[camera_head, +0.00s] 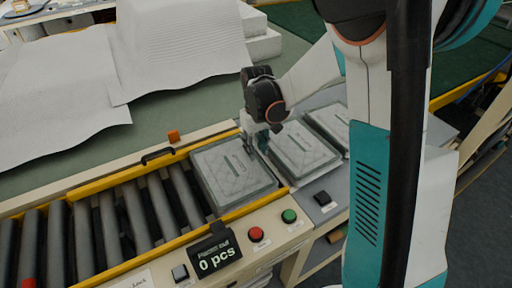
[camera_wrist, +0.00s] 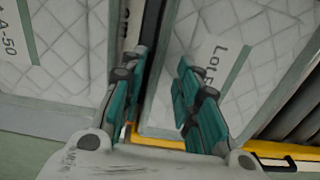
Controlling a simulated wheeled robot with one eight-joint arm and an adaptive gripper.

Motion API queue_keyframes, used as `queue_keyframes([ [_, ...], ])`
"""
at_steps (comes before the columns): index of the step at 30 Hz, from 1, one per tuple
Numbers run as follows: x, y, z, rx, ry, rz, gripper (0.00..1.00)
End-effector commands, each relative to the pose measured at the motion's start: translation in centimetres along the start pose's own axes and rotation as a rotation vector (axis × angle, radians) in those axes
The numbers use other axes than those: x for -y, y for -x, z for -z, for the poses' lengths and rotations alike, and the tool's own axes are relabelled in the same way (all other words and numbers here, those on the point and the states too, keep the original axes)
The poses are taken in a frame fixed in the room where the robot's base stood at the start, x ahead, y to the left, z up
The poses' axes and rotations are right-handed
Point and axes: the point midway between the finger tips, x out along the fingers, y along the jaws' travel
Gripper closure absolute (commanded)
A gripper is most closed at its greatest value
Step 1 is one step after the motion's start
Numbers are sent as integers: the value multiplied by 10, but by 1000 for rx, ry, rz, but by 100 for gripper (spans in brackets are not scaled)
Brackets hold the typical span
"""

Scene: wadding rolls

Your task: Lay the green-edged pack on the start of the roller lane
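A grey-white quilted pack (camera_head: 232,170) with a green stripe lies flat at the right end of the roller lane (camera_head: 110,222), between the yellow rails. It also shows at the right in the wrist view (camera_wrist: 235,65), with "Lot" lettering. A similar pack (camera_head: 300,150) lies just right of it; it shows at the left in the wrist view (camera_wrist: 65,50). Both have a green stripe, so I cannot tell which is the green-edged one. My gripper (camera_wrist: 163,68) is open at the gap between them, its fingers apart on either side of the lane pack's near edge.
A third pack (camera_head: 331,121) lies farther right. A counter display reading "0 pcs" (camera_head: 215,255), a red button (camera_head: 256,234) and a green button (camera_head: 289,216) line the front. White wadding sheets (camera_head: 180,45) cover the table behind.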

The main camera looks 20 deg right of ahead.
Motion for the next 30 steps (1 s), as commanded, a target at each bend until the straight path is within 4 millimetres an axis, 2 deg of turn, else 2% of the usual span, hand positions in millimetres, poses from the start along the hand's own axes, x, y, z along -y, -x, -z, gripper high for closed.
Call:
queue_keyframes([
  [15,0,102,-1,0,0,0,70],
  [24,0,128,-2,-5,-2,-1,70],
  [30,5,151,-24,-65,-21,-14,70],
])
